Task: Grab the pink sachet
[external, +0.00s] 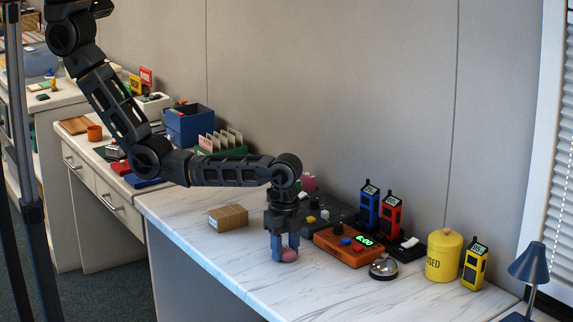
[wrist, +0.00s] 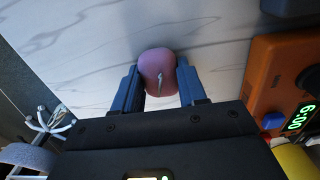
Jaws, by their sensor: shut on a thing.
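The pink sachet (external: 289,255) is low between my gripper's blue fingers, at the white marble counter (external: 190,225). It also shows in the wrist view (wrist: 158,70) as a rounded pink shape with a small pale mark. My gripper (external: 283,252) points down and is shut on the sachet, with one finger against each side in the wrist view (wrist: 159,88). I cannot tell whether the sachet still touches the counter.
An orange clock box (external: 348,246) stands just right of my gripper. A silver bell (external: 383,268), a yellow canister (external: 444,256) and several handheld radios stand farther right. A cardboard box (external: 228,217) lies to the left. The counter's front is clear.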

